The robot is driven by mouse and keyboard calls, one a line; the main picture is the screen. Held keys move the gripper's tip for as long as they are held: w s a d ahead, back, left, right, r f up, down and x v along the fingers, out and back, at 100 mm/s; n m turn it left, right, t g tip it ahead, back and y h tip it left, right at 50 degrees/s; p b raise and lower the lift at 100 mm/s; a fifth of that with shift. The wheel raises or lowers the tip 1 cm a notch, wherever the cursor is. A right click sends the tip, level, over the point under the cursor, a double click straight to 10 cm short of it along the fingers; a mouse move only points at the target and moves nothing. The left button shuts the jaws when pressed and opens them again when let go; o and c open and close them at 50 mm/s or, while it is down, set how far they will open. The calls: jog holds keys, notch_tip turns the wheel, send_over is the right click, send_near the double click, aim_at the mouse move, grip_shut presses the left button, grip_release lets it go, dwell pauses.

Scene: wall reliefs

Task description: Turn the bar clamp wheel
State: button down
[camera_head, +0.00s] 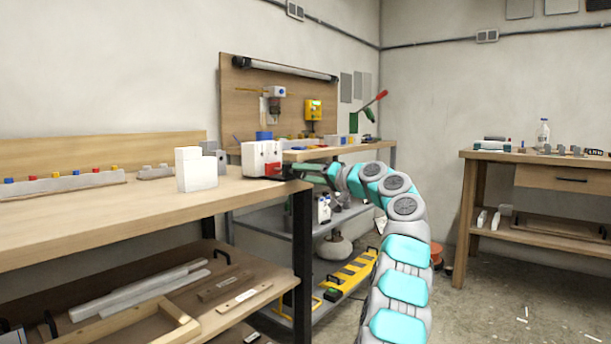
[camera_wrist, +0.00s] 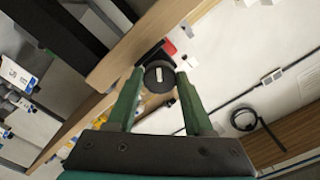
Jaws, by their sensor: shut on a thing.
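The bar clamp wheel (camera_wrist: 154,84) is a dark round disc with a small pale mark at its middle, seen face-on in the wrist view. My gripper (camera_wrist: 160,74) has its two green fingers on either side of the wheel and is shut on it. A red part (camera_wrist: 169,47) shows just behind the wheel. In the head view, my gripper (camera_head: 296,169) is at the right end of the near workbench, beside a white and red block (camera_head: 258,157). The wheel is too small and too covered to make out clearly there.
The near workbench (camera_head: 80,222) carries a white block (camera_head: 197,172). A farther bench with a pegboard (camera_head: 235,100) stands behind my gripper. Another workbench (camera_head: 535,166) is at the right. Open floor (camera_head: 530,295) lies right of my arm.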

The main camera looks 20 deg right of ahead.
jog(key=shift+f, duration=0.15)
jog(key=shift+c, duration=1.4)
grip_release()
jog(key=b+v, duration=0.1)
jog(key=v, duration=0.6)
jog(key=shift+s+d+b, duration=0.2)
jog(key=shift+s+b, duration=0.1)
jog(key=shift+b, duration=0.05)
